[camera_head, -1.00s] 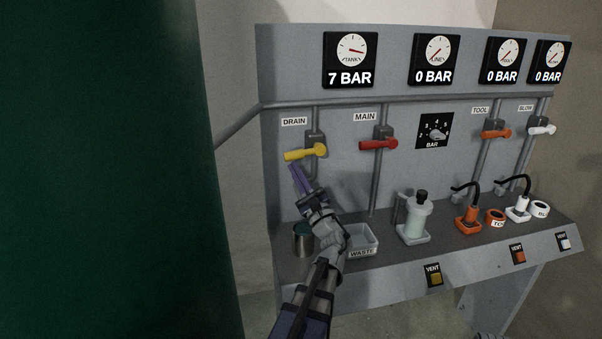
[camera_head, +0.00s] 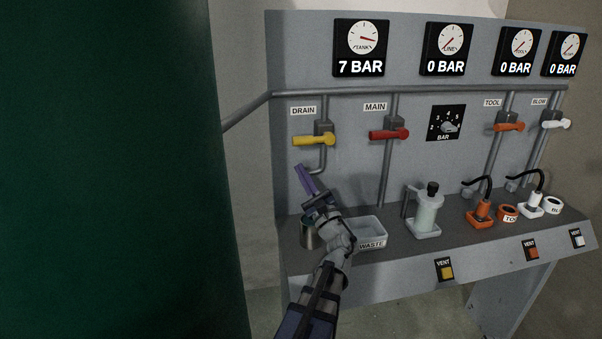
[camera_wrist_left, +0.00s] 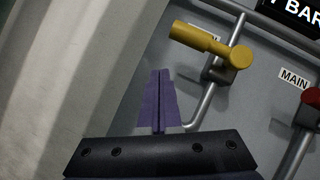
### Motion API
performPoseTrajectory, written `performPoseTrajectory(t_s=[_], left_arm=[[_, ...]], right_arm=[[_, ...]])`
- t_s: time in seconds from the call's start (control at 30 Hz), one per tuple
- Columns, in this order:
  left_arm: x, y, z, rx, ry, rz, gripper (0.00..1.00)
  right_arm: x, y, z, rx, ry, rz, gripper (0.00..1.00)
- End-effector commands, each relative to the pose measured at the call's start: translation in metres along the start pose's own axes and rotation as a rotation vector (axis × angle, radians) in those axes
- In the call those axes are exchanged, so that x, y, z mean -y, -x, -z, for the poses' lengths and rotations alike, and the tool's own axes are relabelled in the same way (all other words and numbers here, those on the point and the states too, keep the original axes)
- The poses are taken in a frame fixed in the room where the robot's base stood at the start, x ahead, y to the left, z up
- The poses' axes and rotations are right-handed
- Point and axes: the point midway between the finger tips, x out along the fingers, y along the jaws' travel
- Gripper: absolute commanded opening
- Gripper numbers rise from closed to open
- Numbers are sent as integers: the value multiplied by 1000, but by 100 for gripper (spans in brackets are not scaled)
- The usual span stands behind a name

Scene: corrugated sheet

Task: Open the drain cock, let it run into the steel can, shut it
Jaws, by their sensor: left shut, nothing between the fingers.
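The drain cock's yellow lever (camera_head: 310,140) points left and lies about level under the DRAIN label (camera_head: 303,110). It also shows in the left wrist view (camera_wrist_left: 198,37). My left gripper (camera_head: 303,170) is shut and empty, a little below the lever and apart from it; its purple fingers (camera_wrist_left: 158,75) are together in the wrist view. The drain pipe (camera_head: 322,158) bends down and left behind the fingers, so its outlet is hidden. The steel can (camera_head: 309,238) stands below, partly covered by my wrist; its inside looks teal. I see no stream. My right gripper is out of view.
The TANK gauge (camera_head: 361,47) reads 7 BAR; the others read 0. A red MAIN lever (camera_head: 387,135) is right of the drain. A WASTE tray (camera_head: 369,228) sits right of the can, then a bottle (camera_head: 428,212). A dark green surface (camera_head: 110,170) fills the left.

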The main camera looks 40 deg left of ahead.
Motion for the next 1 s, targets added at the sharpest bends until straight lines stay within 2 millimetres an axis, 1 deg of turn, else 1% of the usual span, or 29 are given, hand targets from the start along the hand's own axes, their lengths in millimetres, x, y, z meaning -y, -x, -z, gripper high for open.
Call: performPoseTrajectory(t_s=[0.03, 0.1, 0.3, 0.4, 0.6, 1.0], left_arm=[[-8, 19, 1, -1, 1, 2, 0], [-13, 35, -1, -1, 2, 2, 0], [-22, 70, -4, 0, 1, 2, 0], [-24, 82, -5, -1, 2, 2, 0], [-27, 94, -7, 0, 0, 0, 0], [-26, 94, -8, 0, 1, -1, 0]], right_arm=[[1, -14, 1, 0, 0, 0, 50], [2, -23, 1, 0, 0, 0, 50], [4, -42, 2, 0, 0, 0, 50], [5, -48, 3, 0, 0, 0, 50], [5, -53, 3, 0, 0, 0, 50], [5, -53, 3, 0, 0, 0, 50]])
